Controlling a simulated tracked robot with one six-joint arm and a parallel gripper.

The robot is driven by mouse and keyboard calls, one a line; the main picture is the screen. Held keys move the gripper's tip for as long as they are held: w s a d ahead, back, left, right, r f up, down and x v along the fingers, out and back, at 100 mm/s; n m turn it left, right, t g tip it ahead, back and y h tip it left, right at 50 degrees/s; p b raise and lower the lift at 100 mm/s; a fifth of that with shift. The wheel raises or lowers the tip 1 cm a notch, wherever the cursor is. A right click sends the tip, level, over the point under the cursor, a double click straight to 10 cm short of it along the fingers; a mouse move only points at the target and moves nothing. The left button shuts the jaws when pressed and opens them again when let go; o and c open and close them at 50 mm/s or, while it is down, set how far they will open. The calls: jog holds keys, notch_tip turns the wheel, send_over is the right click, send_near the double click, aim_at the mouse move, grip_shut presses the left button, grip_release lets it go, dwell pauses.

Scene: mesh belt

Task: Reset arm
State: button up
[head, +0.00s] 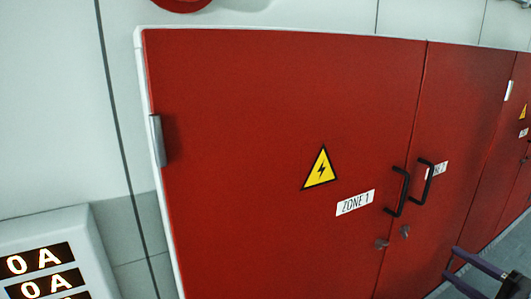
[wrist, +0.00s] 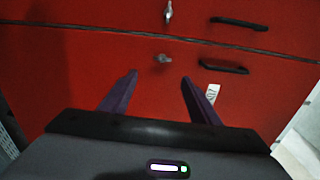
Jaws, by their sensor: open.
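My gripper (wrist: 158,80) is open and empty in the wrist view, its two purple fingers spread apart. A grey key or latch (wrist: 163,58) on the red cabinet door shows beyond the gap between them. In the head view my gripper (head: 477,273) shows at the lower right, partly cut off by the frame edge. The red cabinet (head: 270,110) has shut doors. A black handle (head: 399,192) and a second black handle (head: 424,182) stand on its doors, with small locks below them.
A white panel with lit "0 A" displays (head: 38,262) stands at the lower left. More red cabinets continue to the right. Grey floor (head: 513,243) shows at lower right.

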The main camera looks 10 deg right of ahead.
jog(key=s+a+f+m+g+y, duration=0.1)
jog(key=s+a+f+m+g, duration=0.15)
jog(key=a+f+g, duration=0.45)
jog(key=s+a+f+n+g, duration=0.1)
jog(key=s+a+n+g, duration=0.15)
jog(key=a, duration=0.35)
jog(key=s+a+f+n+g, duration=0.1)
jog(key=s+a+g, duration=0.15)
jog(key=a, duration=0.35)
jog(key=s+a+r+n+h, duration=0.1)
jog(key=a+r+n+h, duration=0.1)
jog(key=a+r+n, duration=0.2)
jog(key=s+a+r+n+h, duration=0.1)
jog(key=a+r+n, duration=0.4)
jog(key=a, duration=0.6)
jog(key=s+a+r+n+h, duration=0.1)
jog(key=a+r+n+h, duration=0.2)
jog(key=a, duration=0.4)
jog(key=shift+s+a+r+n+t+h, duration=0.35)
jog(key=shift+r+n, duration=0.35)
jog(key=shift+r, duration=0.25)
